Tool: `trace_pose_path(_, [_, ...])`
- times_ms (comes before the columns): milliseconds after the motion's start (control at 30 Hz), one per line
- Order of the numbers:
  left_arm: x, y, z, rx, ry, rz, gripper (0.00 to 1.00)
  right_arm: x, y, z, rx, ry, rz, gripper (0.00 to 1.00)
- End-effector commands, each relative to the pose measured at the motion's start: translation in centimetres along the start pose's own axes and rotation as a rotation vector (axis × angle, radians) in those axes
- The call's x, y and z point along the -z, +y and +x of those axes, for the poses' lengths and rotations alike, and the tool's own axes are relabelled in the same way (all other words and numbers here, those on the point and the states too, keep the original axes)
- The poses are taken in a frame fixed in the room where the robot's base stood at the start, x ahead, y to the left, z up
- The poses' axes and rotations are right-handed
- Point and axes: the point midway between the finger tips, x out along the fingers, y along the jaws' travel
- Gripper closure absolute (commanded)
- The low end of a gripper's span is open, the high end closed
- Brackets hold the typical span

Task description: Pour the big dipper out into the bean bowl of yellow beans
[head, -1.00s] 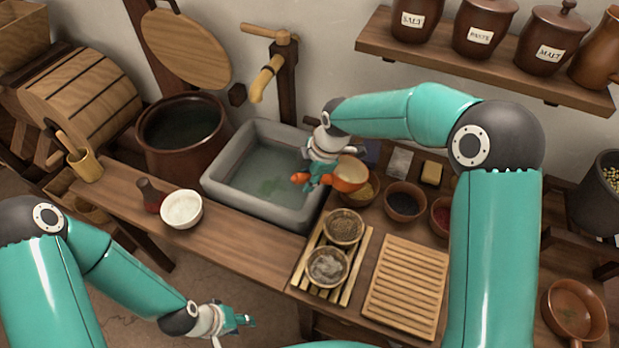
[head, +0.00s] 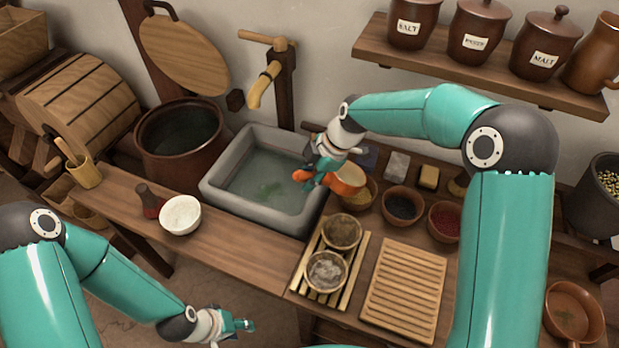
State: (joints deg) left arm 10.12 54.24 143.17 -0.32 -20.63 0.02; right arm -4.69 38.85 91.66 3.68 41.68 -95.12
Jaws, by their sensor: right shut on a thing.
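The big dipper (head: 349,181) is an orange cup with a pale inside, tilted, in the head view. My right gripper (head: 318,176) is shut on its orange handle, at the right rim of the sink. The dipper is over the left part of the bean bowl of yellow beans (head: 371,200) and partly hides it. What is in the dipper, and whether anything falls from it, I cannot see. My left gripper (head: 244,325) is low at the front, away from the bowls; its fingers are too small to judge.
A stone sink (head: 215,190) with water lies left of the dipper. Bowls of dark (head: 402,205) and red beans (head: 445,221) stand to the right. Two small bowls stand on a slatted rack (head: 349,290) in front, beside a slatted board (head: 405,290). A white bowl (head: 181,214) stands left.

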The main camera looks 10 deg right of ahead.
Motion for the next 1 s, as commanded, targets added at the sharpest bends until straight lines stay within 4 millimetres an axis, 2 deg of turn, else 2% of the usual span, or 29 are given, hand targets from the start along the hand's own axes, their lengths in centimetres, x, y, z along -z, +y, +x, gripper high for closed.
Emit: trace_pose_path(1000, [0.0, 0.2, -0.5, 0.0, 0.0, 0.0, 0.6, -0.1, 0.5, -2.4, 0.002, 0.159, 0.031, 1.0])
